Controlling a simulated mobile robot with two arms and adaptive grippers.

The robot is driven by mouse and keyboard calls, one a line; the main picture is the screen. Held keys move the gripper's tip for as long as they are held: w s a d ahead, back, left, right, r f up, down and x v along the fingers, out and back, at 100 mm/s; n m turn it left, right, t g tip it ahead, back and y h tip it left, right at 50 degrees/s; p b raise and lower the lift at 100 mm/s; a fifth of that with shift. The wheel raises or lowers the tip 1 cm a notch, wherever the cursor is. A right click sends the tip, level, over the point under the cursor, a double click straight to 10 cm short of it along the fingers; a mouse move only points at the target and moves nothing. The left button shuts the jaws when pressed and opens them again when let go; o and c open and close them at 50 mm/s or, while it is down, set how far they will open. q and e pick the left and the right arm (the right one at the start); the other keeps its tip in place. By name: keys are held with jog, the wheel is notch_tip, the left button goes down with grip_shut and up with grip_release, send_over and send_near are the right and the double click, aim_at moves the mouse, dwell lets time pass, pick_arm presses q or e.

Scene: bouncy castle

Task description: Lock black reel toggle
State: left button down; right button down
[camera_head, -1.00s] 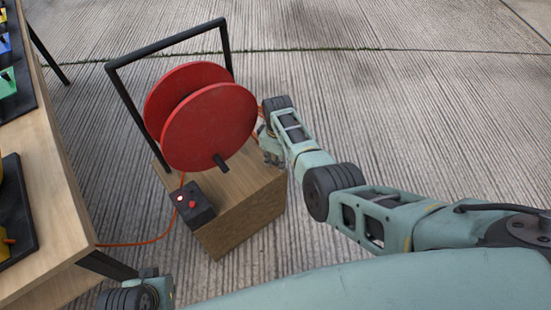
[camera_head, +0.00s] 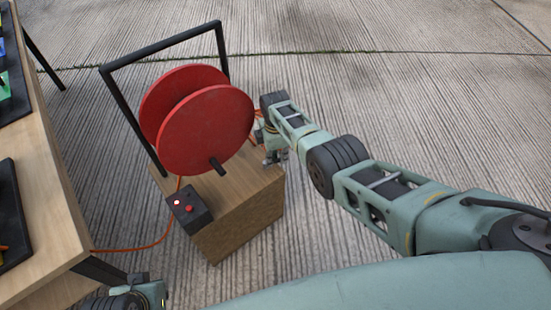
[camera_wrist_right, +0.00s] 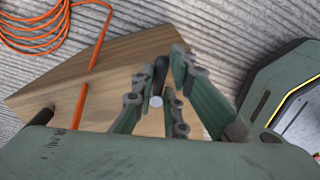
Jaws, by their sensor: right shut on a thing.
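The red reel (camera_head: 205,125) hangs in a black frame (camera_head: 118,85) over a wooden box (camera_head: 245,200). In the right wrist view, a black toggle (camera_wrist_right: 160,72) stands out from the wood (camera_wrist_right: 115,70), with a pale round end beside it. My right gripper (camera_head: 270,158) is at the box's right side, behind the reel. In the right wrist view my right gripper (camera_wrist_right: 161,78) has its fingers on both sides of the toggle and is shut on it. The head view hides the toggle. Only part of my left arm shows at the bottom left; its fingers are out of view.
A black control box (camera_head: 189,208) with a lit button and a red button is on the wooden box's front left. An orange cord (camera_head: 135,245) runs to the table (camera_head: 55,215) at left. Coiled orange cord (camera_wrist_right: 35,30) lies beyond the box. Open concrete is at right.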

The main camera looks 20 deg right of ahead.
pick_arm(q)
jog(key=shift+s+r, duration=0.1)
jog(key=shift+r, duration=0.2)
pick_arm(e)
jog(key=shift+w+d+r, duration=0.15)
jog(key=shift+w+d, duration=0.05)
jog(key=shift+w, duration=0.15)
jog(key=c, duration=1.9)
grip_release()
jog(key=shift+o, duration=0.5)
jog(key=shift+s+a, duration=0.1)
notch_tip(320, 180, up, 12)
